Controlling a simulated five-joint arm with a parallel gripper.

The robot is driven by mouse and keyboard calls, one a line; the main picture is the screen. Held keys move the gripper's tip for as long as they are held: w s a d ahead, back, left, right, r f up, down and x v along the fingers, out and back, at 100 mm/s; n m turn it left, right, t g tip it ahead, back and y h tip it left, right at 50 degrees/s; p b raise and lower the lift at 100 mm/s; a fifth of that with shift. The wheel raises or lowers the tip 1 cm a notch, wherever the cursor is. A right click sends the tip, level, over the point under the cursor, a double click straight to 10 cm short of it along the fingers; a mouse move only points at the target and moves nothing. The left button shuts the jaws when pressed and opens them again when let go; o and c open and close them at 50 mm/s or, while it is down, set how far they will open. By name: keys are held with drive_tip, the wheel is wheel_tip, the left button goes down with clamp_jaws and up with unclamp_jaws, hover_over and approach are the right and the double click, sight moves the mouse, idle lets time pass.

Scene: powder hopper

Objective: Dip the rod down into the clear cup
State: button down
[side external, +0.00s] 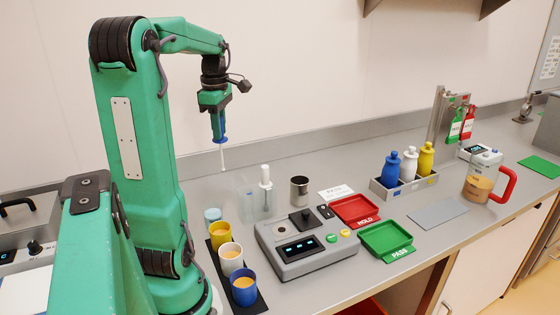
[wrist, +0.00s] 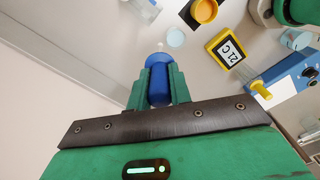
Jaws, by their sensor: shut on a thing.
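My gripper (side external: 218,122) is shut on the blue handle of the rod and holds it high above the bench. The rod's thin white shaft (side external: 223,157) points down, close to upright, with its tip in the air. In the wrist view the blue handle (wrist: 160,72) sits between the green fingers, with a small white tip showing past it. The clear cup (side external: 246,203) stands on the bench below and slightly right of the rod tip in the side view. It is faint, and I cannot tell whether anything is in it. The rod and cup are apart.
A white-topped dispenser (side external: 265,178) stands just right of the cup. A light blue round piece (side external: 212,214) and a yellow cup (side external: 220,236) are to its left, with white and blue cups nearer. A grey device (side external: 305,250) and metal beaker (side external: 299,190) stand to the right.

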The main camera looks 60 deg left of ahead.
drive_tip(key=s+d+f, duration=0.1)
drive_tip(key=s+f, duration=0.3)
drive_tip(key=f, duration=0.3)
drive_tip(key=shift+s+d+f, duration=0.15)
drive_tip(key=shift+s+f, duration=0.25)
drive_tip(key=shift+f, duration=0.15)
wheel_tip(320, 180, down, 8)
idle(0.5)
idle(1.2)
wheel_tip(320, 180, up, 9)
idle(0.8)
